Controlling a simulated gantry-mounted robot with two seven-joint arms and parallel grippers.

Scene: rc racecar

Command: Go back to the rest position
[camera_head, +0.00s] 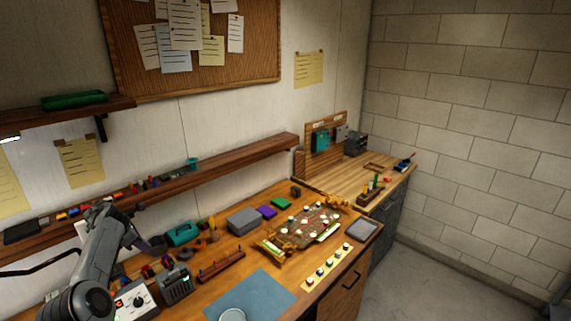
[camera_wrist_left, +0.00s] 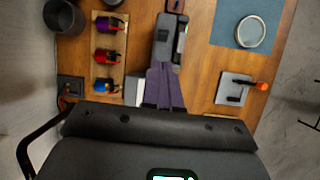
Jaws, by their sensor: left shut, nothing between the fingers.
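My left arm comes in from the lower left in the head view, over the left end of the wooden workbench (camera_head: 240,262). My left gripper (camera_head: 156,246) hangs above the bench and is partly hidden by its own arm. In the left wrist view, the purple fingers of the left gripper (camera_wrist_left: 163,88) are closed together with nothing between them. They appear over or just beside a dark grey device (camera_wrist_left: 168,42); I cannot tell the height gap. My right gripper is in neither view.
A blue mat (camera_head: 252,297) with a round white-rimmed dish (camera_head: 232,315) lies at the front. A control box with a knob (camera_head: 135,301) stands near my left arm. A wall shelf (camera_head: 235,172) runs behind. The board assembly (camera_head: 305,226) lies further right.

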